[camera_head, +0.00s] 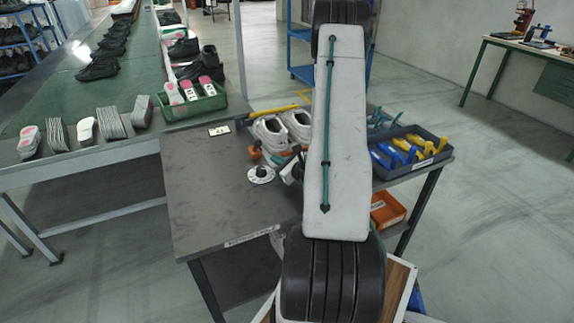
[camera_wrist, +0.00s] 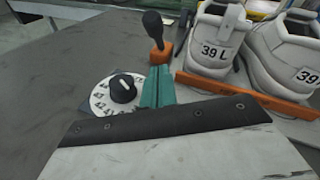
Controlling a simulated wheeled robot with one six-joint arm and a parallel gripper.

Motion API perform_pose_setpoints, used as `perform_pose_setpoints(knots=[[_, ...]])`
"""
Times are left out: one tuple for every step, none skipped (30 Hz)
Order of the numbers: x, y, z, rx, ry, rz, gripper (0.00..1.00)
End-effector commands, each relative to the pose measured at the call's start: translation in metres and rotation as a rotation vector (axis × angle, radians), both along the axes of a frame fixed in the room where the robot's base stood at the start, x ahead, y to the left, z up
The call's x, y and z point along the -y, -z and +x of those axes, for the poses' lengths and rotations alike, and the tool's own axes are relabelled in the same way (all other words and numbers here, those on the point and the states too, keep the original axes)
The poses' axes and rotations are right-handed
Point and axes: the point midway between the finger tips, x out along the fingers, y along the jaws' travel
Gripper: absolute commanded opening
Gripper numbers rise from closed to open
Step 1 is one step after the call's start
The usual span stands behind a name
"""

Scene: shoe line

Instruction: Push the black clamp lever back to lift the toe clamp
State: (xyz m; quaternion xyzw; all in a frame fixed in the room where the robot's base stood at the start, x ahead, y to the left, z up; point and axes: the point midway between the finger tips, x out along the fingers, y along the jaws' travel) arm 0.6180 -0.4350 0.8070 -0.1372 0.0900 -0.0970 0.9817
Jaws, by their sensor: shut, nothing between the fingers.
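In the wrist view the black clamp lever (camera_wrist: 153,27) stands up from an orange mount (camera_wrist: 161,53), its rounded knob leaning slightly left. My gripper (camera_wrist: 158,72), with teal fingers, is shut and empty. Its tips are just below the orange mount in the picture; I cannot tell whether they touch it. A pair of pale shoes stands right of the lever, one marked "39 L" (camera_wrist: 215,48) and the other "39" (camera_wrist: 285,50). An orange bar (camera_wrist: 245,93) runs in front of them. The shoes (camera_head: 270,131) also show in the head view, where my arm hides much of the fixture.
A white numbered dial with a black knob (camera_wrist: 122,88) sits left of my fingers. A dark tray (camera_head: 431,157) of blue and yellow tools lies at the table's right. The grey table's left part (camera_head: 205,195) is mostly clear. A green crate (camera_head: 196,105) stands on the line behind.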

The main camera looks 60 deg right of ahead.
Motion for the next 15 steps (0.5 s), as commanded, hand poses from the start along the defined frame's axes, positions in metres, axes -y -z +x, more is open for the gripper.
perform_pose_setpoints(knots=[[0.001, 0.002, 0.011, 0.001, -0.005, 0.000, 0.00], [0.002, 0.002, 0.016, 0.001, -0.003, -0.002, 0.00], [0.002, -0.004, 0.022, 0.001, -0.003, -0.004, 0.00], [0.001, -0.007, 0.025, 0.002, -0.003, -0.003, 0.00], [0.001, -0.009, 0.028, 0.001, -0.002, -0.002, 0.00], [0.001, -0.012, 0.032, 0.001, -0.002, -0.002, 0.00], [0.001, -0.014, 0.035, 0.001, -0.002, -0.002, 0.00], [0.001, -0.016, 0.038, 0.001, -0.002, -0.002, 0.00], [0.001, -0.018, 0.040, 0.000, -0.002, -0.002, 0.00], [0.001, -0.019, 0.041, 0.001, -0.001, -0.002, 0.00], [0.001, -0.019, 0.042, 0.000, 0.000, -0.001, 0.00], [0.001, -0.020, 0.044, 0.000, 0.001, 0.000, 0.00], [0.001, -0.020, 0.044, -0.001, 0.001, 0.000, 0.00], [0.001, -0.020, 0.044, -0.001, 0.001, 0.000, 0.00], [0.001, -0.021, 0.045, 0.000, 0.001, 0.001, 0.00]])
